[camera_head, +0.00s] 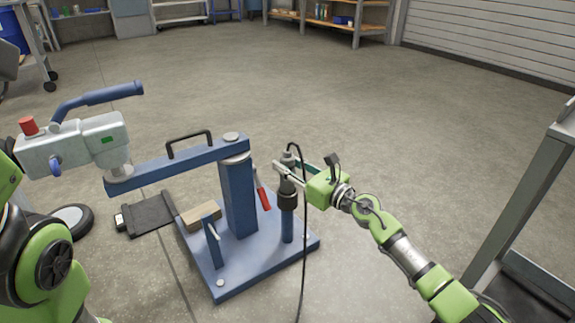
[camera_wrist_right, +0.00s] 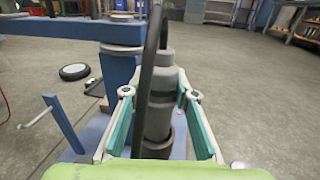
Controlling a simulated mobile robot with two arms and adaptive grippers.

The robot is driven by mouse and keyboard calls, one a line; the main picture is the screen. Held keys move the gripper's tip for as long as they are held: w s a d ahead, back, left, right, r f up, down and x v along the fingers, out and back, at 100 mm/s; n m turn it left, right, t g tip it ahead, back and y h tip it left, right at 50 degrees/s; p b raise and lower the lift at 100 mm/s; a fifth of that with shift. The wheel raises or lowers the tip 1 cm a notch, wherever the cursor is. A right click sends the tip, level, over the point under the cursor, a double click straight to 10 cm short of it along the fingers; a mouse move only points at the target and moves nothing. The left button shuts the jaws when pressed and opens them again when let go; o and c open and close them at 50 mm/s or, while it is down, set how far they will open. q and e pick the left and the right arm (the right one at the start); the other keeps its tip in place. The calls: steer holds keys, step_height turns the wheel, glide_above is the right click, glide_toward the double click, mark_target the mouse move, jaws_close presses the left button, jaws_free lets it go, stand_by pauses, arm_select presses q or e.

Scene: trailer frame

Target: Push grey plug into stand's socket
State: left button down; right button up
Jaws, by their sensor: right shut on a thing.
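The grey plug (camera_head: 289,158) stands upright at the top of the stand's post, with a black cable rising from its top. It also shows in the right wrist view (camera_wrist_right: 164,85), between the teal finger pads. My right gripper (camera_head: 290,170) is shut on the plug from the right side. The dark socket (camera_head: 287,196) sits on the blue post directly below the plug and in line with it. The fingers partly cover where plug and socket meet, so how deep the plug sits cannot be told. My left gripper is not in view; only part of my left arm shows.
The blue stand (camera_head: 262,274) has a thick column and a long arm carrying a grey box (camera_head: 85,143) with a red knob. The cable (camera_head: 305,250) hangs to the floor beside the post. A grey metal frame (camera_head: 520,190) stands at right. Open floor lies behind.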

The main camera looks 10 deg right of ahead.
steer(key=shift+f+b, duration=0.8)
steer(key=shift+f, duration=0.15)
steer(key=shift+f+b, duration=1.15)
steer(key=shift+f, duration=0.1)
steer(key=o, duration=1.3)
steer(key=shift+r, duration=0.1)
steer(key=v, duration=1.2)
